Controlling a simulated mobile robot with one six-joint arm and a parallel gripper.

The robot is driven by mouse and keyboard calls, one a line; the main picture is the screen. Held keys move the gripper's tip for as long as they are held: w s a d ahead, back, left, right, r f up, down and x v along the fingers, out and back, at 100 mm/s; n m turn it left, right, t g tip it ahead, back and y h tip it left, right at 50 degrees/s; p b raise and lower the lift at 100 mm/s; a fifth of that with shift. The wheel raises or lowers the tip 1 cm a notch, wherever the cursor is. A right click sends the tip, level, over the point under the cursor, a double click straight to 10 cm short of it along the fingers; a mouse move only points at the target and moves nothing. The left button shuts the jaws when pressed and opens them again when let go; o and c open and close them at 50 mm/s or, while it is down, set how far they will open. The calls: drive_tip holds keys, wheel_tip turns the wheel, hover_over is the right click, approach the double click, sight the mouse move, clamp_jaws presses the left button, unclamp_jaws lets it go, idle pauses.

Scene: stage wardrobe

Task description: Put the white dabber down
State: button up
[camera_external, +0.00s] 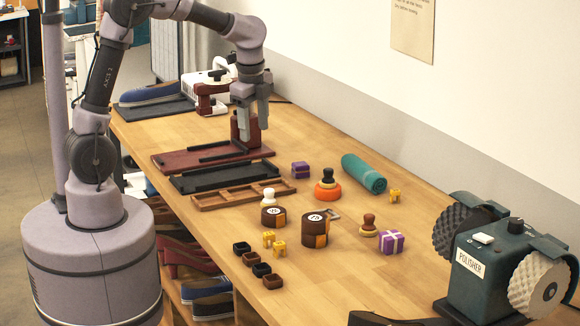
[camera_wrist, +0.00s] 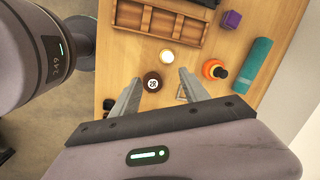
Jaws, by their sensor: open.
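The white dabber (camera_external: 269,197) stands upright on the wooden table, just behind a round brown tin with a white label (camera_external: 272,217). In the wrist view the white dabber (camera_wrist: 167,56) shows from above as a pale disc, apart from the tin (camera_wrist: 152,83). My gripper (camera_external: 251,112) is up over the back part of the table, in front of a dark red block. Its two fingers are spread with nothing between them, and it is clear of the dabber.
A second brown tin (camera_external: 315,230), an orange-based dabber (camera_external: 327,188), a brown dabber (camera_external: 369,226) and a teal roll (camera_external: 363,174) stand around it. A wooden compartment tray (camera_external: 243,193) lies behind. Small cups (camera_external: 250,259) line the front edge; a polisher (camera_external: 490,265) is at right.

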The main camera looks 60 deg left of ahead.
drive_tip(key=s+d+r+n+t, duration=0.1)
drive_tip(key=s+n, duration=0.3)
drive_tip(key=s, duration=0.6)
drive_tip(key=s+r+n+t, duration=0.3)
drive_tip(key=s+r+n, duration=0.1)
drive_tip(key=s, duration=0.7)
drive_tip(key=shift+s+d+t, duration=0.15)
drive_tip(key=shift+d+t, duration=0.15)
drive_tip(key=shift+d, duration=0.05)
drive_tip(key=shift+f, duration=0.1)
